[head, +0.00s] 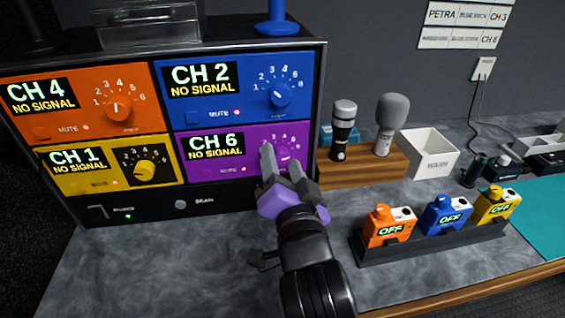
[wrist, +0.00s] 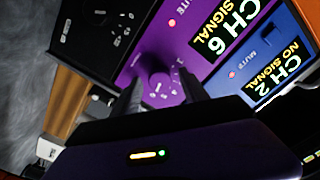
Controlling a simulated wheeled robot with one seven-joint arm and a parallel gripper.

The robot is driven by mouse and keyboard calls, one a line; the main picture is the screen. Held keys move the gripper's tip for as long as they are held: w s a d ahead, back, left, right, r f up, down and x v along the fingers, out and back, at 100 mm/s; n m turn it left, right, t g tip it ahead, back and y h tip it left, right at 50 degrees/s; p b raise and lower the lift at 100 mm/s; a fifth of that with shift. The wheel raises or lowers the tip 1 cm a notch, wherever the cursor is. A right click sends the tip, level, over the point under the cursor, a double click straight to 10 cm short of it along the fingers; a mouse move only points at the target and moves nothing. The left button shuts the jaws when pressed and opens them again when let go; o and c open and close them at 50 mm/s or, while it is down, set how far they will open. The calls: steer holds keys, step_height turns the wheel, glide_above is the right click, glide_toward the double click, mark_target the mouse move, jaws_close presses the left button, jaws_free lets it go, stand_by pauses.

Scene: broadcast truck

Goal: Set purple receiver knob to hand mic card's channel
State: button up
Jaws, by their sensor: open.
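The purple receiver panel (head: 222,166) is at the lower right of the rack; its display reads CH 6, NO SIGNAL. Its purple knob (head: 286,153) is partly hidden by my fingers in the head view. In the wrist view the knob (wrist: 158,88) shows between and beyond the fingertips. My gripper (head: 281,164) is open in front of the knob; contact cannot be told. Wall cards hang upper right: one card (head: 466,15) reads PETRA, BLUE PACK, CH 3; a lower card (head: 460,38) ends in CH 6, its other words hard to read.
Orange CH 4 (head: 60,122), blue CH 2 (head: 215,108) and yellow CH 1 (head: 75,180) panels adjoin. Two hand mics (head: 343,128) (head: 391,118) stand on a wooden block (head: 350,175). Orange, blue and yellow packs sit in a dark rack (head: 435,245) at right.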

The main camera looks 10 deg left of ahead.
steer(key=v, duration=0.7)
steer(key=shift+s, duration=0.4)
steer(key=shift+d, duration=0.15)
steer(key=s+d+f+n+g+h+p, duration=0.1)
steer(key=s+d+f, duration=0.3)
steer(key=s+d, duration=0.3)
steer(key=s+d+f+n+h+p, duration=0.1)
steer(key=s+d+f, duration=0.3)
steer(key=s+d, duration=0.4)
steer(key=s+d+f+n+g+h+p, duration=0.1)
steer(key=s+d+f, duration=0.4)
steer(key=s, duration=1.3)
steer(key=d+n+h+p, duration=0.1)
steer(key=d+n+h, duration=0.1)
steer(key=shift+d+g, duration=0.3)
steer(key=shift+d, duration=0.1)
